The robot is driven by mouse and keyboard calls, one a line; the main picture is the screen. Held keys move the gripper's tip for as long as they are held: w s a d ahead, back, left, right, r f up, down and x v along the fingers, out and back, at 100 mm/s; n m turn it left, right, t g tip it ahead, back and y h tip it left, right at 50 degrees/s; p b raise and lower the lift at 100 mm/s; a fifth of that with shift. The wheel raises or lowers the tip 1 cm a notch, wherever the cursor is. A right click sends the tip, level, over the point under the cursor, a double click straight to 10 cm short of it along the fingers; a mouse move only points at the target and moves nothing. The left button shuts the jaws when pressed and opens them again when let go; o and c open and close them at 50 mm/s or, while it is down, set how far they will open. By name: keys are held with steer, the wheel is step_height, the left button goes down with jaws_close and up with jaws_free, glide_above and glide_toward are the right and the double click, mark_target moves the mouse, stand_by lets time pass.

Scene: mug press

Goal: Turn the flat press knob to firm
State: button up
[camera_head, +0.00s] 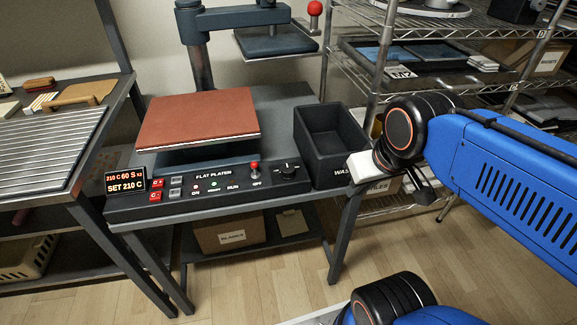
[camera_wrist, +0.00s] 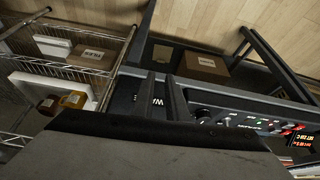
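The flat press (camera_head: 200,118) stands on a dark bench, with a red-brown pad on its lower platen. Its front panel (camera_head: 215,176) reads FLAT PLATEN. A small black knob (camera_head: 288,170) sits at the panel's right end, with markings too small to read. In the wrist view the knob (camera_wrist: 203,113) appears right of my fingers. My gripper (camera_head: 424,190) hangs to the right of the black bin in the head view, well apart from the knob. In the wrist view my gripper's two dark fingers (camera_wrist: 162,95) are spaced apart with nothing between them.
A black bin (camera_head: 330,145) labelled as waste stands right of the panel. A red-tipped lever switch (camera_head: 254,170) is just left of the knob. The lit display (camera_head: 125,181) reads SET 210 C. Wire shelving (camera_head: 470,80) stands behind my arm. The floor (camera_head: 270,285) in front is clear.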

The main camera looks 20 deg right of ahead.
steer(key=o, duration=0.5)
steer(key=shift+w+a+r, duration=0.1)
steer(key=shift+w+r, duration=0.05)
steer(key=shift+r, duration=0.1)
steer(key=shift+o, duration=1)
steer(key=w+a+r+n+g, duration=0.2)
steer(key=w+a+r, duration=0.2)
steer(key=w+r, duration=0.2)
step_height(320, 180, up, 2)
steer(key=shift+w+a+r, duration=0.15)
steer(key=shift+a+r, duration=0.1)
steer(key=shift+a, duration=0.05)
step_height(320, 180, up, 8)
steer(key=f+n+g, duration=0.1)
steer(key=n+g, duration=0.2)
glide_above(287, 167)
step_height(287, 167, down, 17)
steer(key=shift+r, duration=0.1)
steer(key=c, duration=1.1)
